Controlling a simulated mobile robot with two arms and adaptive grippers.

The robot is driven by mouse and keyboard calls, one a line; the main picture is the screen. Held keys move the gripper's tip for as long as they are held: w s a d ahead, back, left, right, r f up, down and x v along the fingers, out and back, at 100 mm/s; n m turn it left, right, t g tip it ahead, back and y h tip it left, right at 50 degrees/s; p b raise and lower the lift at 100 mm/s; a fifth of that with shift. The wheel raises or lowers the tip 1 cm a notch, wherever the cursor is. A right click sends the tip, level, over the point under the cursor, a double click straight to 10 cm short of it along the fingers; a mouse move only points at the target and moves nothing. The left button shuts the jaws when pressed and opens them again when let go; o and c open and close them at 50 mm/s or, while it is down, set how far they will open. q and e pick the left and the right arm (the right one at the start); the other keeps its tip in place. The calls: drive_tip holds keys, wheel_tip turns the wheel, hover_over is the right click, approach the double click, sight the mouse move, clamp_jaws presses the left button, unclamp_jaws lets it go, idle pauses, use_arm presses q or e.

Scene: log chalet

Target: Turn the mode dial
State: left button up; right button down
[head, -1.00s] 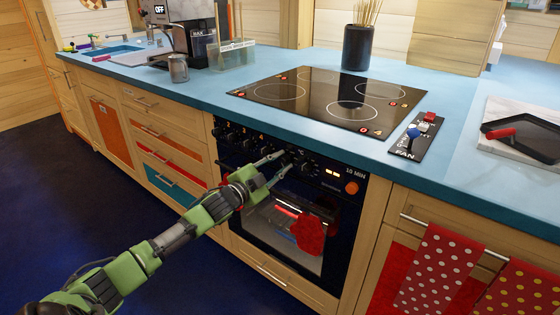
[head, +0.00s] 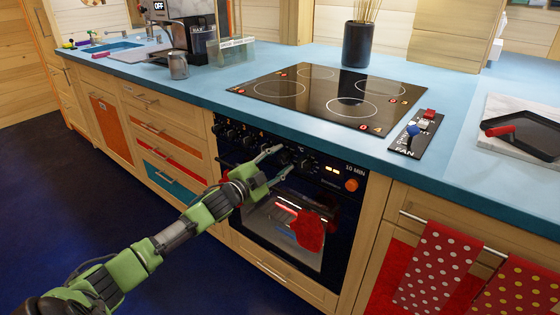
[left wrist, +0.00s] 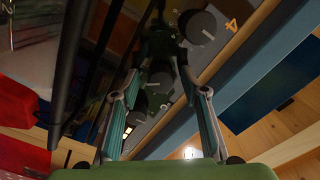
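Several round black dials sit in a row on the oven's dark control panel in the head view. One dial (head: 307,165) is by a "°C" mark, just right of my left gripper (head: 285,158). Other dials (head: 232,135) are further left, with orange marks. I cannot tell which is the mode dial. My left gripper is open and empty in front of the panel, its fingers pointing at it. In the left wrist view the gripper (left wrist: 158,75) has its fingers spread, with a dial (left wrist: 160,88) seen between them and another dial (left wrist: 197,25) beyond, near an orange "4". My right gripper is out of view.
The blue counter (head: 230,100) overhangs above, bearing the black hob (head: 325,97) and a fan switch panel (head: 416,135). Dotted towels (head: 440,268) hang at right.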

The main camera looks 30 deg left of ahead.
use_arm(q)
drive_tip(key=shift+s+a+f, duration=0.1)
drive_tip(key=shift+s, duration=0.6)
drive_tip(key=s, duration=1)
drive_tip(key=shift+s+a, duration=0.3)
drive_tip(key=shift+a, duration=0.1)
